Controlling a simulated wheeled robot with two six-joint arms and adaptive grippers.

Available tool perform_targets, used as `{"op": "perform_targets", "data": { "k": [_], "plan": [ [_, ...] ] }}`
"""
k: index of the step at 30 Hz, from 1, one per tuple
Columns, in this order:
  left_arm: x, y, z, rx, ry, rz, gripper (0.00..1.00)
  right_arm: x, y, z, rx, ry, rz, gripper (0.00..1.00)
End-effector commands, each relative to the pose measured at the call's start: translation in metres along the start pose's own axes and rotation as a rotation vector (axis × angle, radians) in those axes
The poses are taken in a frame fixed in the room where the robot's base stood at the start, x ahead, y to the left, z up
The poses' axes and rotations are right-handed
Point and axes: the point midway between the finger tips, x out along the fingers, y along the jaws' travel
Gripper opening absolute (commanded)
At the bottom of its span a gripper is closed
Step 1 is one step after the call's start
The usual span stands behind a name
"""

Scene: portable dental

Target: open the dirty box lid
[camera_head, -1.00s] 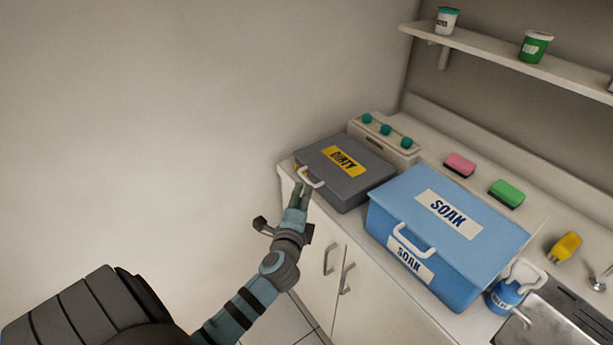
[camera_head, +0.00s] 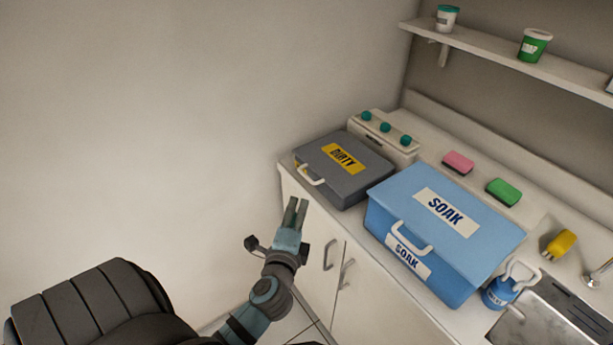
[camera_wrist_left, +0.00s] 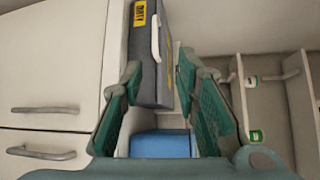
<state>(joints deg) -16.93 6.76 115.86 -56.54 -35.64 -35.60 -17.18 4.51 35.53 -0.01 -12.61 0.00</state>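The grey dirty box (camera_head: 357,178) with its yellow DIRTY label stands at the near left end of the counter, lid shut. Its white handle (camera_head: 310,178) is on the front side. My left gripper (camera_head: 296,203) is in front of the counter edge, just below and short of the handle, not touching it. In the left wrist view the left gripper (camera_wrist_left: 165,85) has its fingers apart and nothing between them. That view shows the dirty box (camera_wrist_left: 148,75) and its white handle (camera_wrist_left: 155,38) beyond the fingertips. My right gripper is not in view.
The blue SOAK box (camera_head: 440,235) stands right of the dirty box. A white unit with green knobs (camera_head: 385,128) is behind. Pink (camera_head: 458,162) and green (camera_head: 503,191) sponges lie on the counter. Cabinet doors (camera_head: 318,238) with handles are below; a shelf (camera_head: 510,65) is above.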

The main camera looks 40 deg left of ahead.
Motion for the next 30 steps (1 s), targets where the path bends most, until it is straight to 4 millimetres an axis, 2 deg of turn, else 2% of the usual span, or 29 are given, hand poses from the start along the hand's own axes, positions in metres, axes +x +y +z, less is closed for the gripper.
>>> {"op": "perform_targets", "data": {
  "k": [7,15,18,30],
  "plan": [
    [-0.007,-0.001,0.0,-0.001,0.001,0.0,0.29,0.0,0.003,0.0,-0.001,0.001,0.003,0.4],
    [-0.062,0.001,0.0,-0.002,0.0,0.004,0.29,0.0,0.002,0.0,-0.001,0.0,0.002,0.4],
    [-0.073,0.0,0.0,-0.001,-0.001,0.002,0.29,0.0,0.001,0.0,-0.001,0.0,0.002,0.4],
    [-0.075,-0.001,0.0,0.0,0.0,0.0,0.29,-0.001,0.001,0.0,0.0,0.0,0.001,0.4]
  ]
}}
